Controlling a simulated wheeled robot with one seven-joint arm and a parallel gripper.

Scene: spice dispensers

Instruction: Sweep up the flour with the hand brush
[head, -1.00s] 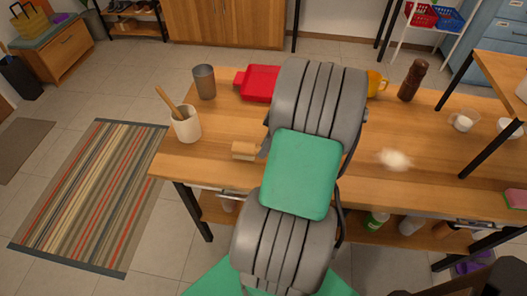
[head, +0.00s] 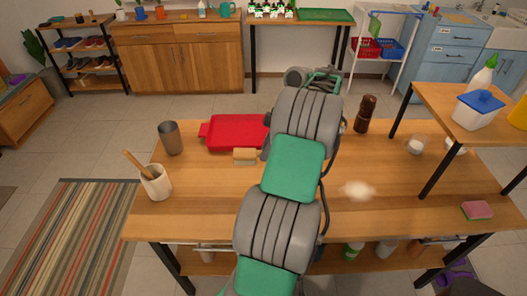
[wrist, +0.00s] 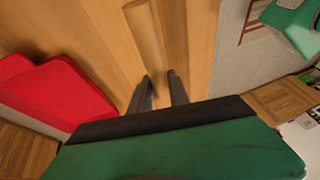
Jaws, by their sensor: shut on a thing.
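The flour (head: 358,190) is a small white heap on the wooden table, right of my arm in the head view. The hand brush (head: 245,155) shows as a tan block left of my arm, by the front edge of the red dustpan (head: 237,132); my arm hides part of it. In the wrist view, a pale wooden bar of the brush (wrist: 144,35) runs up from the fingertips of my gripper (wrist: 160,88), which is shut on it. The dustpan also shows there at left (wrist: 60,95). My gripper is hidden behind my arm in the head view.
A metal cup (head: 170,138) and a white utensil holder (head: 156,182) stand on the left. A pepper mill (head: 365,114) stands at the back, right of my arm. A pink sponge (head: 477,210) lies far right, near a raised shelf (head: 440,95). Table around the flour is clear.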

